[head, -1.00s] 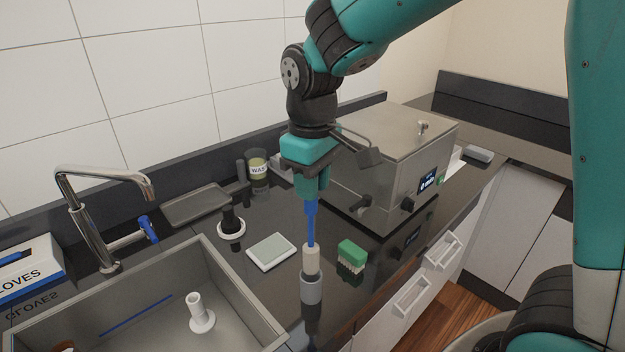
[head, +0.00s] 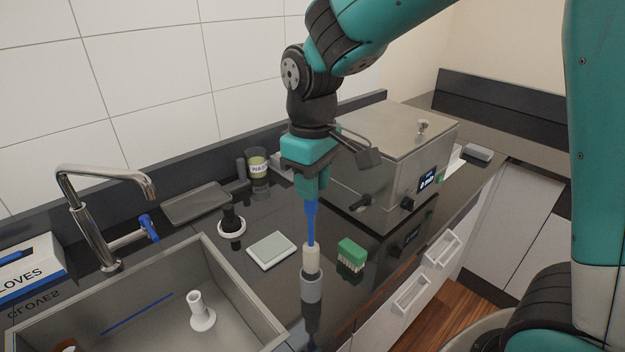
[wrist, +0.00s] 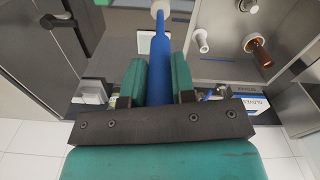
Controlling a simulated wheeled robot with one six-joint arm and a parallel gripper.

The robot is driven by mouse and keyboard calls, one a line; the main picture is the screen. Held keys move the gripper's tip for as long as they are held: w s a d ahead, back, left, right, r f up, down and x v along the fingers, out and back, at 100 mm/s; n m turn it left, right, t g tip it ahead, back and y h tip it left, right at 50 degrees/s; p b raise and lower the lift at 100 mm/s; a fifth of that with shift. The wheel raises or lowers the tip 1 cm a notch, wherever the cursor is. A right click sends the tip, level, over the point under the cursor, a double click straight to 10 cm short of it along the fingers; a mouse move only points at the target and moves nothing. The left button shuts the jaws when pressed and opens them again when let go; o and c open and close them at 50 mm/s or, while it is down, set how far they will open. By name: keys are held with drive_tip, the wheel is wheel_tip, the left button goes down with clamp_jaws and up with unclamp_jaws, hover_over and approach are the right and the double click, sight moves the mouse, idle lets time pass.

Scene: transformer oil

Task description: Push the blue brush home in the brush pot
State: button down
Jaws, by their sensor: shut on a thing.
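My gripper (head: 311,190) is shut on the blue brush (head: 311,225) and points down over the counter. In the wrist view the brush's blue handle (wrist: 160,48) stands between the two teal fingers. The brush is upright, with a pale head (head: 311,258) at its lower end. The head is at the mouth of the grey brush pot (head: 311,288), and its upper part shows above the rim. How deep the head sits in the pot is hidden by the pot's wall.
A green-topped brush block (head: 351,252) stands close right of the pot, a white-edged pad (head: 271,250) to the left. The sink (head: 150,310) holds a white stand (head: 201,312). A steel bath (head: 390,160) stands behind.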

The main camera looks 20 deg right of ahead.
sight(312, 211)
drive_tip(key=shift+f+b, duration=2.7)
drive_tip(key=shift+f, duration=1.35)
drive_tip(key=c, duration=0.9)
unclamp_jaws()
drive_tip(key=shift+o, duration=0.2)
wheel_tip(312, 211, up, 17)
drive_tip(key=shift+r+b, duration=0.2)
drive_tip(key=shift+b, duration=0.35)
drive_tip(key=s+a+f+y, duration=0.2)
drive_tip(key=s+f, duration=0.4)
drive_tip(key=s, duration=0.3)
drive_tip(key=s+a+f+y, duration=0.2)
drive_tip(key=s+f, duration=0.4)
drive_tip(key=s, duration=0.3)
drive_tip(key=shift+s+a, duration=0.2)
drive_tip(key=shift+a, duration=0.15)
